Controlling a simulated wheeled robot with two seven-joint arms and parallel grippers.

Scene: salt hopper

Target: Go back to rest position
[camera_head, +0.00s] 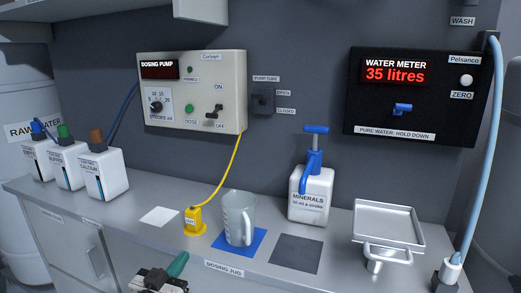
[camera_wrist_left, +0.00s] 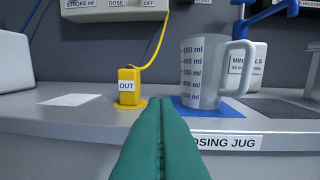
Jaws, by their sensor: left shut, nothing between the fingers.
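My left gripper (camera_head: 178,264) comes in at the bottom of the head view, in front of the counter's front edge. Its green fingers are shut together with nothing between them. They also show in the left wrist view (camera_wrist_left: 160,115), pointing between the yellow OUT block and the jug. My right gripper is in neither view. The grey measuring jug (camera_head: 239,219) stands upright on the blue square (camera_head: 258,246), apart from the fingers. It also shows in the left wrist view (camera_wrist_left: 203,75), with its handle to the right.
The yellow OUT block (camera_head: 194,220) has a yellow cable up to the dosing pump (camera_head: 195,92). The white minerals bottle (camera_head: 312,200) with blue pump, a metal tray (camera_head: 388,227) and several capped bottles stand on the counter (camera_head: 155,244). The water meter (camera_head: 420,105) reads 35 litres.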

